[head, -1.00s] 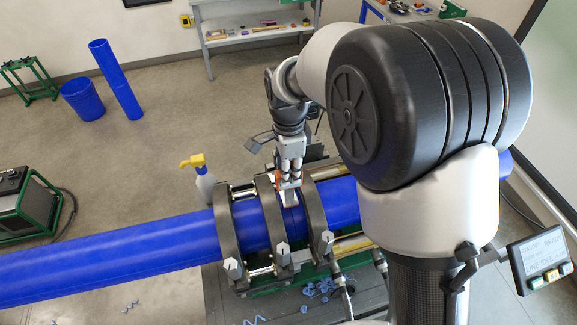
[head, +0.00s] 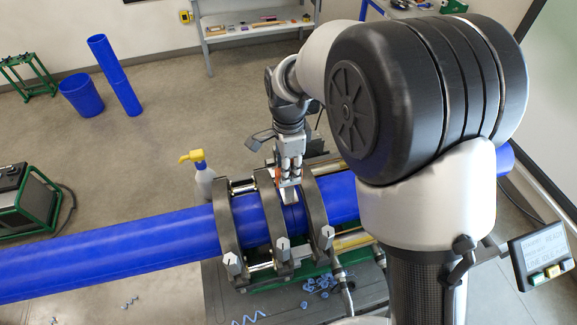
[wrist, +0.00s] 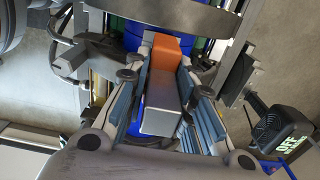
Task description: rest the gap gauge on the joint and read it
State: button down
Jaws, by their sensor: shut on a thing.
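My gripper (head: 289,180) points down over the clamped blue pipe (head: 130,244). It is shut on the gap gauge (wrist: 162,90), a block with an orange part and a grey part; the gauge also shows as a light tip below my fingers in the head view (head: 288,195). The gauge's lower end is at the top of the pipe, between the dark clamp rings (head: 268,215). The joint (head: 296,218) shows as a faint line around the pipe there. I cannot tell whether the gauge touches the pipe. No reading on the gauge can be made out.
A spray bottle (head: 203,178) with a yellow head stands behind the pipe. A small display (head: 543,257) with buttons is at the right. Blue shavings (head: 322,284) lie at the front of the cart. A green-framed machine (head: 30,203) stands at the left.

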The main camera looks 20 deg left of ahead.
jog(key=shift+f+b, duration=0.45)
jog(key=shift+f, duration=0.2)
dwell(0.6)
jog(key=shift+s+d+f, duration=0.15)
jog(key=shift+s+f, duration=0.05)
jog(key=shift+f, duration=0.05)
dwell(1.8)
dwell(0.5)
jog(key=shift+w+r+p, duration=0.2)
jog(key=shift+r+p, duration=0.35)
jog(key=shift+r, duration=0.3)
jog(key=shift+r+p, duration=1.95)
jog(key=shift+r, duration=0.95)
